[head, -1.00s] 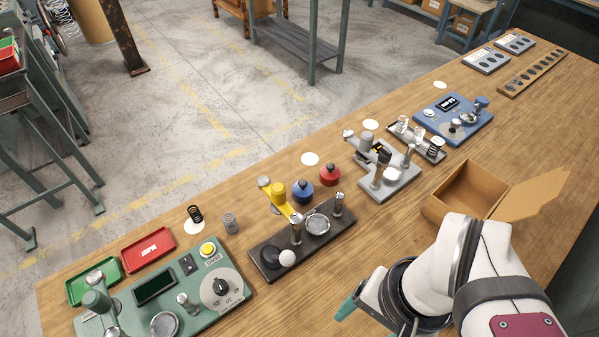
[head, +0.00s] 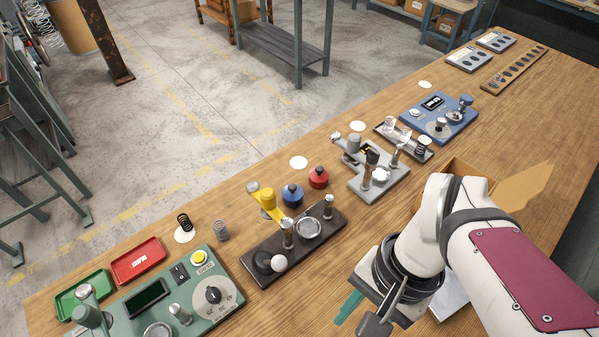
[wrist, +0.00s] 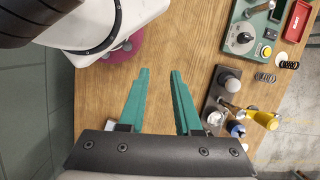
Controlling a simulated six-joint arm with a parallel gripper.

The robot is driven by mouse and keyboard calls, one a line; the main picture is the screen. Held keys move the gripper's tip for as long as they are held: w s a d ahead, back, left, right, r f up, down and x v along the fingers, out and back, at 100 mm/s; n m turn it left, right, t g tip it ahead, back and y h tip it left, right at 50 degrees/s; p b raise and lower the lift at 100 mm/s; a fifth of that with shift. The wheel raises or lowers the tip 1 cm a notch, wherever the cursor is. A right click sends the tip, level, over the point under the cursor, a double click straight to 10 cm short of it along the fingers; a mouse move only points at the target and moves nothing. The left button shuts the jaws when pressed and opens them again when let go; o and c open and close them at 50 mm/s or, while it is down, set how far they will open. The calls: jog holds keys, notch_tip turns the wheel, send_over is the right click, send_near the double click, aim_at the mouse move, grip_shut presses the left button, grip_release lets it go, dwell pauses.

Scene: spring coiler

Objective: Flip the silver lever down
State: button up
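The grey station (head: 385,185) stands mid-bench in the head view. A silver-grey lever (head: 345,142) with a round end sticks out from its far-left side and looks raised, though its exact angle is hard to tell. The nearer dark station (head: 250,262) carries a yellow lever (head: 266,200), metal posts and a white ball knob (head: 279,263). My gripper (wrist: 160,72) is open and empty, its teal fingers apart above bare wood. In the wrist view the dark station (wrist: 212,103) is to its right. The silver lever is not clearly visible there.
The green station (head: 228,300) is at lower left, with red (head: 138,260) and green trays beside it. Blue and red knobbed pieces (head: 318,178) stand behind the dark station. A blue station (head: 450,122) is farther right. A cardboard box (head: 455,170) stands partly behind my arm.

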jog(key=w+m+g+y, duration=0.2)
jog(key=m, duration=0.1)
jog(key=w+m+g+y, duration=0.1)
jog(key=shift+a+f+m+g, duration=0.3)
jog(key=shift+f, duration=0.1)
grip_shut()
jog(key=w+d+f+m+t+y, duration=0.1)
jog(key=w+d+f+m+y, duration=0.1)
jog(key=w+f+m+y, duration=0.8)
notch_tip(320, 180, down, 3)
jog(key=m+y, duration=0.4)
jog(key=m, duration=0.4)
jog(key=shift+w+d+t, duration=0.15)
jog(key=shift+d+t, duration=0.15)
